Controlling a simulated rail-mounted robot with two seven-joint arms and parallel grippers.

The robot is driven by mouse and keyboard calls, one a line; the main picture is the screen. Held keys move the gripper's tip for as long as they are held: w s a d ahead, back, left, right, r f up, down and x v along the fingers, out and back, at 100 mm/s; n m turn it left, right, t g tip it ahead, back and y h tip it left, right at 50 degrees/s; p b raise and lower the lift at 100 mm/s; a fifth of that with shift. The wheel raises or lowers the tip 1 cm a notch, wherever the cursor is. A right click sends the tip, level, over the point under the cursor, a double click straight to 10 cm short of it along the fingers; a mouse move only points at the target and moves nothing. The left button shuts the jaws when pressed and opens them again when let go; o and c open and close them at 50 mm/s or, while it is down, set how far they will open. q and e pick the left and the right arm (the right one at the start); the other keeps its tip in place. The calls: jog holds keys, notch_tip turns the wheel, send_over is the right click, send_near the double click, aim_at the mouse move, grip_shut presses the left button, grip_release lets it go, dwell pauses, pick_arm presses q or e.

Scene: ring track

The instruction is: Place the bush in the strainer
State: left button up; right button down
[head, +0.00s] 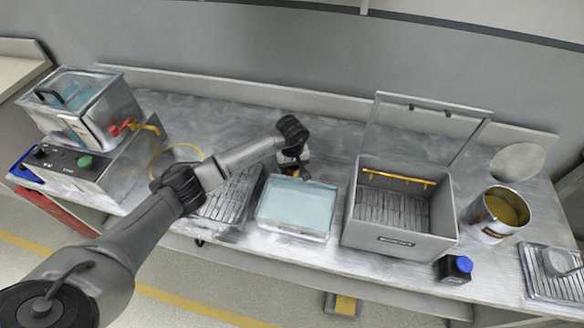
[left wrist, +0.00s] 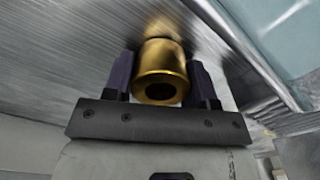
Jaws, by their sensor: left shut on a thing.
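The bush (left wrist: 160,68) is a gold-coloured, hollow cylinder. My left gripper (left wrist: 162,78) is shut on it, with one dark finger on each side and the bore facing the wrist camera. A small grey round cup (head: 556,262), perhaps the strainer, sits on a ribbed tray (head: 538,286) at the far right, well away from the gripper. My right gripper is not in view.
An open-lidded grey box (head: 400,242) with a yellow bar stands right of the blue-topped tray (head: 296,232). A slatted rack (head: 228,203) lies under my arm.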

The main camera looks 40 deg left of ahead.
pick_arm(q)
jog(key=shift+w, duration=0.1)
jog(key=shift+f, duration=0.15)
jog(key=o, duration=1.2)
jog(key=shift+c, duration=0.2)
jog(key=shift+r, duration=0.55)
notch_tip(320, 180, up, 10)
jog(key=shift+f+p, duration=0.1)
jog(key=shift+p, duration=1.15)
jog(key=shift+o, duration=0.5)
jog(key=shift+r, duration=0.75)
